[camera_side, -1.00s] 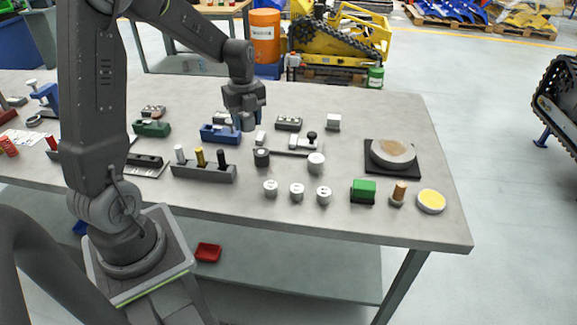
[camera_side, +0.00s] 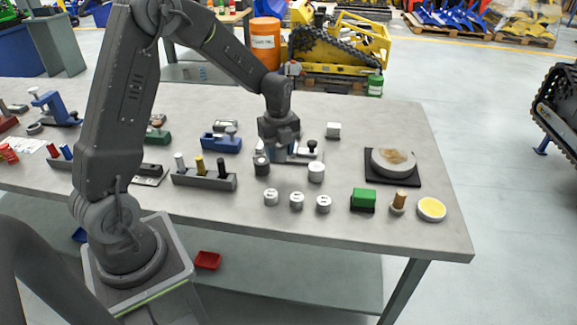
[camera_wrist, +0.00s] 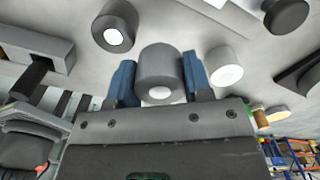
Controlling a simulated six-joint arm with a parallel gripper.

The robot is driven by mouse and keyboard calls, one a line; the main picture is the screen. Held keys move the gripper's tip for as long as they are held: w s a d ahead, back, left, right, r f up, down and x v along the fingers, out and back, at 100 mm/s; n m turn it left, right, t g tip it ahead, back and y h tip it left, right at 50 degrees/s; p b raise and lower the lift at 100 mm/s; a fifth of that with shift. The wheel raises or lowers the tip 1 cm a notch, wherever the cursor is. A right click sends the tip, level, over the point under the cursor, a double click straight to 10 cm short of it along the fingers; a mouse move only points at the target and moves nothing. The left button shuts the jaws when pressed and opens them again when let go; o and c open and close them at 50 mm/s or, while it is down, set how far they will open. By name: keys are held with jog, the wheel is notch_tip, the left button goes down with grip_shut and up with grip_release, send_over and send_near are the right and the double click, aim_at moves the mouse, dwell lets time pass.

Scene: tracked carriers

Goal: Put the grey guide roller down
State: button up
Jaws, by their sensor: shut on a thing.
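The grey guide roller (camera_wrist: 160,68) is between the two blue fingers of my gripper (camera_wrist: 158,80) in the wrist view, its pale bore facing the camera. In the side view my gripper (camera_side: 278,147) is low over the middle of the bench, just behind and right of a dark grey roller (camera_side: 261,167). The held roller is not clearly visible there. I cannot tell whether it touches the bench. The dark grey roller also shows in the wrist view (camera_wrist: 114,28), upper left of the held one and apart from it.
A white roller (camera_side: 316,173) stands close to the right of my gripper. A fixture with a black knob (camera_side: 312,146) is beside it. Several small white rollers (camera_side: 297,201) stand in front. A black holder with upright pins (camera_side: 204,180) is left.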

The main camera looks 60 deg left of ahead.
aim_at(288, 174)
jog(key=shift+w+d+f, duration=0.8)
jog(key=shift+w+d, duration=0.05)
jog(key=shift+d, duration=0.1)
jog(key=shift+f, duration=1.75)
jog(key=shift+f, duration=0.15)
jog(key=o, duration=1)
jog(key=shift+o, duration=0.2)
